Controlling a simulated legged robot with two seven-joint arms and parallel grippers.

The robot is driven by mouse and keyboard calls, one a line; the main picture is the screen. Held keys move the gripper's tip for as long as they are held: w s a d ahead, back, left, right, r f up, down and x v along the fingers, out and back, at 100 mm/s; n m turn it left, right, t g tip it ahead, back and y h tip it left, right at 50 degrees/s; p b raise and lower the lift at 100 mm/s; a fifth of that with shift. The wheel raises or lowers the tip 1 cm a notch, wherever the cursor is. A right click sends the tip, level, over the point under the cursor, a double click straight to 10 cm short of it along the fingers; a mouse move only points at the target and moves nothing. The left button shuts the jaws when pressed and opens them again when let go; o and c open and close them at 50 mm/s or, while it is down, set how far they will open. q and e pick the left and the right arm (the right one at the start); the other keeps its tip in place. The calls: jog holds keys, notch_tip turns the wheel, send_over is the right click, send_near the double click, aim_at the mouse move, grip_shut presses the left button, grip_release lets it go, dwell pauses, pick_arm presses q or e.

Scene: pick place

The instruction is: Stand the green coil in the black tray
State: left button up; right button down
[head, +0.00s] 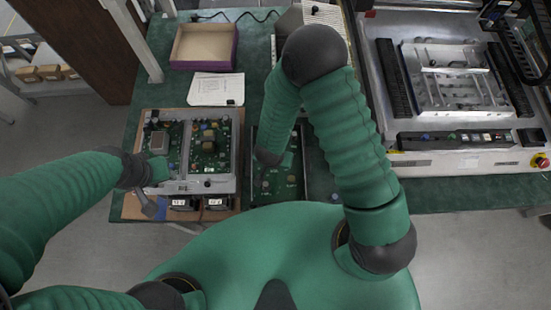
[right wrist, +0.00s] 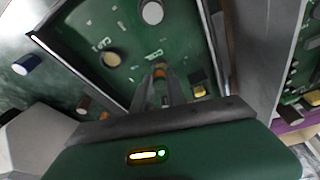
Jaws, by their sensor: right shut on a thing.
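The black tray (head: 305,172) lies on the green mat in front of me, with a green circuit board inside; my right arm covers part of it. In the right wrist view the tray's rim (right wrist: 76,74) runs around the board. My right gripper (right wrist: 162,78) points down over the tray, shut on a small piece with an orange-brown part showing, which I take as the green coil (right wrist: 160,70). Its fingers hide most of it; I cannot tell whether it touches the board.
A metal fixture with circuit boards (head: 212,184) stands left of the tray. Behind it are a white paper (head: 216,89) and an open purple-edged box (head: 204,46). A large machine (head: 455,90) fills the right.

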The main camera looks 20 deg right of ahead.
jog(key=shift+s+a+f, duration=0.1)
jog(key=shift+a, duration=0.05)
jog(key=c, duration=1.3)
grip_release()
jog(key=c, duration=0.3)
notch_tip(320, 180, up, 7)
jog(key=p, duration=0.7)
jog(key=shift+p, duration=0.35)
jog(key=shift+w, duration=0.2)
